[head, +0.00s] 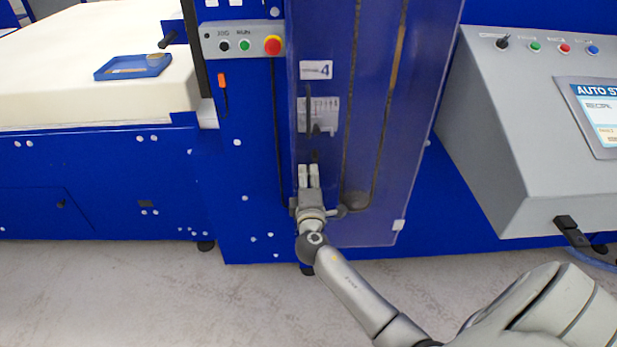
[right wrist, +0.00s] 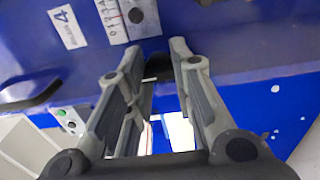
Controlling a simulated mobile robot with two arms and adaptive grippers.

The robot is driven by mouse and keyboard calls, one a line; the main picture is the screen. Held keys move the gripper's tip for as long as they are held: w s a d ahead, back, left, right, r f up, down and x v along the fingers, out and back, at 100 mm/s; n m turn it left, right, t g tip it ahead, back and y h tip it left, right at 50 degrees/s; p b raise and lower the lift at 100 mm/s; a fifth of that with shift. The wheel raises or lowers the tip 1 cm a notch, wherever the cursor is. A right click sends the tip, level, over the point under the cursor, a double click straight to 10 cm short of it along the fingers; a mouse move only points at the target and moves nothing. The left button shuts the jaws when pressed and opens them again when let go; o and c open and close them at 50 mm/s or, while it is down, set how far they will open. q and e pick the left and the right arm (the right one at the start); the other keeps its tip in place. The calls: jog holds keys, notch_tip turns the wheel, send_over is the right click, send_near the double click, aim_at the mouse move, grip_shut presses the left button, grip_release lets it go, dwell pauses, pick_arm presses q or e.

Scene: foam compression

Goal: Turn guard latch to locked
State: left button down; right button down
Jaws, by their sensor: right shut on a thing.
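The clear guard (head: 375,130) stands upright on the front of the blue machine, with a label marked 4 and a white scale plate (head: 331,112) behind or on it. A small dark piece, which I take for the guard latch (head: 314,155), shows just above my right gripper's fingertips. My right gripper (head: 309,172) points up at the guard's lower left part. In the right wrist view the dark latch piece (right wrist: 158,66) sits between the fingertips, and the fingers are shut on it. Its exact turn angle is hard to tell. My left gripper is out of view.
A button box (head: 244,42) with a red knob is left of the guard. A grey console (head: 510,130) with a screen stands at right. A blue tray (head: 104,70) lies on the pale bed at left. The floor (head: 130,290) in front is clear.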

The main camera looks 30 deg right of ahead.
jog(key=c, duration=1)
grip_release()
jog(key=v, duration=1.2)
